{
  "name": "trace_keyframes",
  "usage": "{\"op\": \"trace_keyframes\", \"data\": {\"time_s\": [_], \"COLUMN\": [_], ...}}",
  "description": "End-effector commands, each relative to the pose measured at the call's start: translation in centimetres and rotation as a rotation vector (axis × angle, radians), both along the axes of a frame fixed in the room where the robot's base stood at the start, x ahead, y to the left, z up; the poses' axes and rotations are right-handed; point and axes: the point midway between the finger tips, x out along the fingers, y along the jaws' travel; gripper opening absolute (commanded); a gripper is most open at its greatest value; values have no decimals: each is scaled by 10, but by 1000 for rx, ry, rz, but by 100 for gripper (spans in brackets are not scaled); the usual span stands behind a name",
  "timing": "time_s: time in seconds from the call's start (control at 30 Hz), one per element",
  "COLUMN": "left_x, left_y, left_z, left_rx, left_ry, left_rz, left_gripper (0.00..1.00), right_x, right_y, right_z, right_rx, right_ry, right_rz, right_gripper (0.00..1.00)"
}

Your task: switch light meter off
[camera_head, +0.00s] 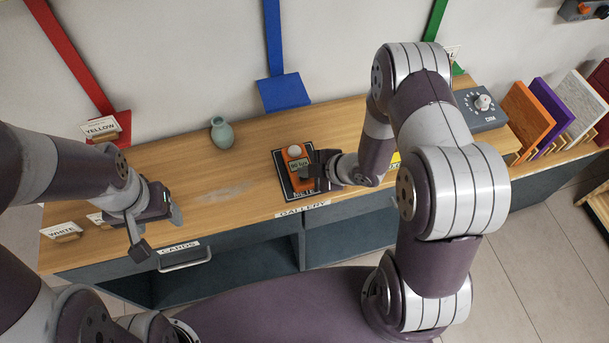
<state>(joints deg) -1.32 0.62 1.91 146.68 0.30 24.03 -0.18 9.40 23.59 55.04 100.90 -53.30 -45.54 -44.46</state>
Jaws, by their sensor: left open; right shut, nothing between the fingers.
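The light meter (294,153) is a small orange device with a pale dome on top and a greenish display showing digits. It lies on a black mat (280,166) on the wooden counter. My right gripper (308,172) is shut with nothing in it, at the meter's lower right side. It hides part of the meter's lower face, and I cannot tell whether it touches the meter. The meter's switch cannot be made out. My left gripper (160,229) is open and empty, over the counter's front edge at the left.
A teal vase (222,133) stands on the counter left of the meter. A grey dial box (481,107) and coloured panels (528,119) stand at the right. Small cards, including a yellow-labelled one (101,128), stand at the left. The counter between vase and meter is clear.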

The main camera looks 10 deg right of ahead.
Motion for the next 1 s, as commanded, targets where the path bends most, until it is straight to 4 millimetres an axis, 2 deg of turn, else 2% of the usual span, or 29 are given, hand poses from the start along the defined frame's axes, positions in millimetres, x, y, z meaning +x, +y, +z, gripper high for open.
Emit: {"op": "trace_keyframes", "data": {"time_s": [0.57,1.0], "left_x": [0,0], "left_y": [0,0], "left_z": [-4,8], "left_rx": [0,0], "left_ry": [0,0], "left_rz": [0,0], "left_gripper": [64,64], "right_x": [0,0], "right_y": [0,0], "right_z": [-4,9], "right_rx": [0,0], "right_ry": [0,0], "right_rz": [0,0], "right_gripper": [0,0]}}
